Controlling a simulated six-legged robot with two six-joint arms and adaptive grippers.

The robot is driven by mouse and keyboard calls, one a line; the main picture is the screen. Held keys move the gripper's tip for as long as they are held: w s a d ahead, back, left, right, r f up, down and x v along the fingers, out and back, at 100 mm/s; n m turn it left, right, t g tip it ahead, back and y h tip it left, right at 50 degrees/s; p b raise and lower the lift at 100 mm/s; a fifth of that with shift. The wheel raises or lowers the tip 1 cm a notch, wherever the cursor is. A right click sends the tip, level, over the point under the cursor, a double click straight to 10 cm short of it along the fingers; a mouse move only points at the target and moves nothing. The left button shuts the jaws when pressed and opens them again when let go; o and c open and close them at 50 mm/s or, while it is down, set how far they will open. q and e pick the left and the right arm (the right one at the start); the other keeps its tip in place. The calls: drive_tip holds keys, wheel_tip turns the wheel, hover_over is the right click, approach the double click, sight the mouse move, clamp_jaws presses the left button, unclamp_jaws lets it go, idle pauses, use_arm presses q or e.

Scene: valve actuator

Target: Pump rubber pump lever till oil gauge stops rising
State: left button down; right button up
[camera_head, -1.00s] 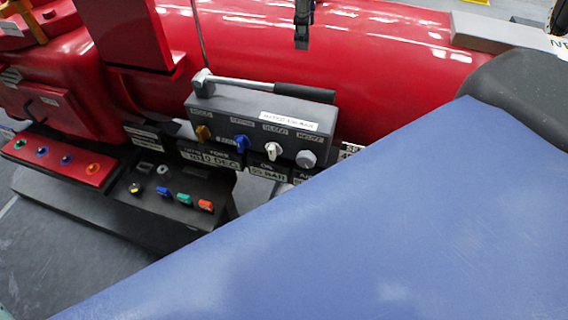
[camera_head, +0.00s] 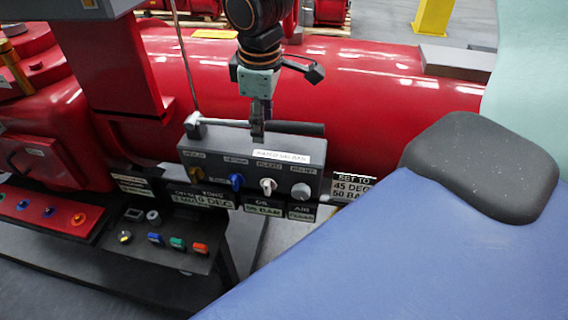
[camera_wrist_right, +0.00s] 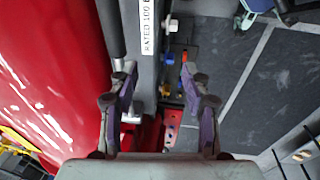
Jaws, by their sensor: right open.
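The pump lever (camera_head: 295,128) lies nearly flat along the top of the grey control box (camera_head: 222,165), with a dark rubber grip at its right end. My right gripper (camera_head: 258,132) hangs from above at the lever's middle, fingers pointing down. In the right wrist view it is open (camera_wrist_right: 160,80), with the box between the fingers and the lever (camera_wrist_right: 113,30) by the left finger. I cannot tell whether the lever is between the fingers or touched. The oil display (camera_head: 262,209) below the box shows a BAR value too blurred to read surely. My left gripper is not in view.
A sign (camera_head: 352,187) right of the box reads 45 DEG and 50 BAR. Several coloured knobs line the box front. A black switch panel (camera_head: 165,262) stands below left. The red cylinder (camera_head: 390,110) runs behind the box, and a red upright (camera_head: 125,80) stands to its left.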

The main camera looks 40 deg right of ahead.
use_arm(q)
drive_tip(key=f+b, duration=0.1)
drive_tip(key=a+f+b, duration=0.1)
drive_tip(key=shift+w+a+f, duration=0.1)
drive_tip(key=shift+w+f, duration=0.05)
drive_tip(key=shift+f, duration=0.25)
use_arm(e)
drive_tip(key=s+a+f+m, duration=0.2)
drive_tip(key=s+f, duration=0.3)
drive_tip(key=f, duration=0.4)
drive_tip(key=s+a+f+m+y, duration=0.1)
drive_tip(key=s+a+f+m, duration=0.1)
drive_tip(key=s+f, duration=0.4)
drive_tip(key=s+a+f+m+g, duration=0.1)
drive_tip(key=s+f, duration=0.4)
drive_tip(key=f, duration=0.7)
drive_tip(key=shift+s+a+f+m+y, duration=0.15)
drive_tip(key=shift+a+f+m+y, duration=0.2)
drive_tip(key=shift+a+m, duration=0.55)
drive_tip(key=shift+a+r, duration=0.15)
